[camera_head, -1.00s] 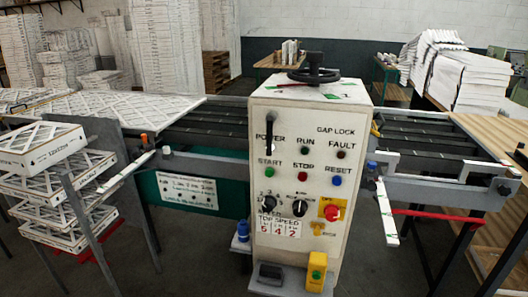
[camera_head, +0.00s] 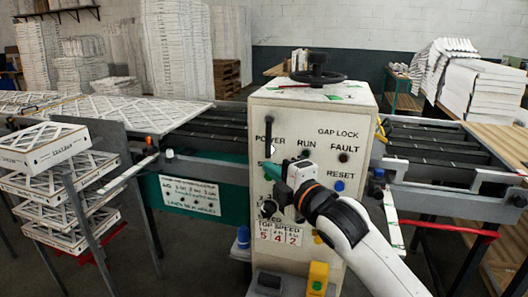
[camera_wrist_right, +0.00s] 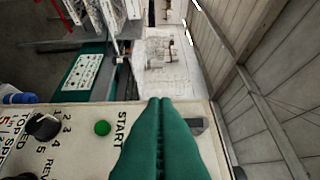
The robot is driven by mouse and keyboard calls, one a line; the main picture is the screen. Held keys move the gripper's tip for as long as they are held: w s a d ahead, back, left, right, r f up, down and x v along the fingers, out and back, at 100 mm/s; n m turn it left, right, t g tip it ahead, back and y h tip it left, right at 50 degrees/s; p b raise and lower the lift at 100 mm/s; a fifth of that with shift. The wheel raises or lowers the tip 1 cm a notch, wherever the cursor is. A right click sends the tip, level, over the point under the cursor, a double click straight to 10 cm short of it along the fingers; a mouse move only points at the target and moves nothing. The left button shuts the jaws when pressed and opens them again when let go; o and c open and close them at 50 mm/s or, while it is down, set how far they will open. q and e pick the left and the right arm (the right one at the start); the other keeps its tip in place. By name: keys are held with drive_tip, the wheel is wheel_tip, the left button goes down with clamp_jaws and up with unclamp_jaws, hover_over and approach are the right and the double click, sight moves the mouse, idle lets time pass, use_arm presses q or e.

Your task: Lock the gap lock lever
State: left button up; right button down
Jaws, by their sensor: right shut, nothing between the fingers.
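The white control cabinet (camera_head: 315,112) stands in the middle of the head view with the printed words GAP LOCK at the panel's upper right. A black upright lever (camera_head: 268,133) sits on the panel's upper left, beside POWER. I cannot tell for sure whether it is the gap lock lever. My right gripper (camera_head: 268,168) has green fingers pressed together, empty, in front of the panel and a little below this lever. In the right wrist view the shut fingers (camera_wrist_right: 160,102) lie beside START, and a dark bar (camera_wrist_right: 196,125) shows partly behind them. My left gripper is out of view.
A black handwheel (camera_head: 317,77) tops the cabinet. A yellow part (camera_head: 380,130) is on its right side. The blue button (camera_head: 339,186) is close to my right arm; other controls are hidden behind it. Roller conveyors (camera_head: 440,150) run on both sides.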

sight(270, 136)
drive_tip(key=shift+a+r, duration=0.1)
drive_tip(key=shift+r, duration=0.05)
drive_tip(key=shift+w, duration=0.1)
drive_tip(key=p+x, duration=0.3)
drive_tip(key=x, duration=0.7)
drive_tip(key=d, duration=0.1)
drive_tip(key=d+p, duration=0.1)
drive_tip(key=d, duration=0.2)
drive_tip(key=shift+w, duration=0.25)
drive_tip(key=shift+p, duration=0.3)
